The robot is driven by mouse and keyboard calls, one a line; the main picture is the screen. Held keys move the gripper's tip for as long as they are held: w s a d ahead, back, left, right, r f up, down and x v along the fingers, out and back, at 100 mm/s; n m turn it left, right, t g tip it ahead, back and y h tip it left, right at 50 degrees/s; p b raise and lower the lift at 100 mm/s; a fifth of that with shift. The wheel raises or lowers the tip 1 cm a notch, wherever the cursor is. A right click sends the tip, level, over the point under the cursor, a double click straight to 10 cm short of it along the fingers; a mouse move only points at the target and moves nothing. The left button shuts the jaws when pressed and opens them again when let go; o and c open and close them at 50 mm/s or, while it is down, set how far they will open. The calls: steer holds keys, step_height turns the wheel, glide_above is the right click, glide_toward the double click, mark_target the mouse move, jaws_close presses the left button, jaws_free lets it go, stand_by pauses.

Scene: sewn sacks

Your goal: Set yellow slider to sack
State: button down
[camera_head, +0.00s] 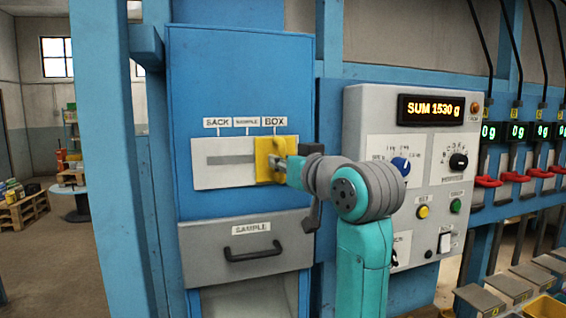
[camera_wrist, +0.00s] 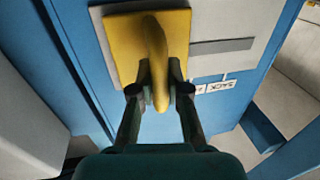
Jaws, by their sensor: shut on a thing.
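The yellow slider (camera_head: 264,160) sits at the right end of the white slot plate (camera_head: 205,177), under the BOX label (camera_head: 273,122). The dark slot runs bare to the left of the slider. My gripper (camera_head: 279,165) reaches in from the right. In the wrist view, my gripper (camera_wrist: 160,92) has its two fingers on either side of the slider's yellow handle (camera_wrist: 158,58), shut on it.
A grey drawer (camera_head: 247,249) with a black handle, labelled SAMPLE, is below the plate. A grey control panel (camera_head: 420,150) with knobs, buttons and a display reading SUM 1530 g stands to the right. A blue post (camera_head: 105,150) stands at the left.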

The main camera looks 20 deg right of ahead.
steer(key=a, duration=1.2)
steer(key=shift+a, duration=0.1)
steer(key=c, duration=1.1)
jaws_free()
steer(key=shift+a, duration=0.2)
steer(key=shift+c, duration=0.2)
steer(key=shift+s+d, duration=0.1)
steer(key=s+d, duration=0.2)
steer(key=s, duration=0.9)
steer(key=shift+s+d, duration=0.15)
steer(key=shift+s, duration=0.15)
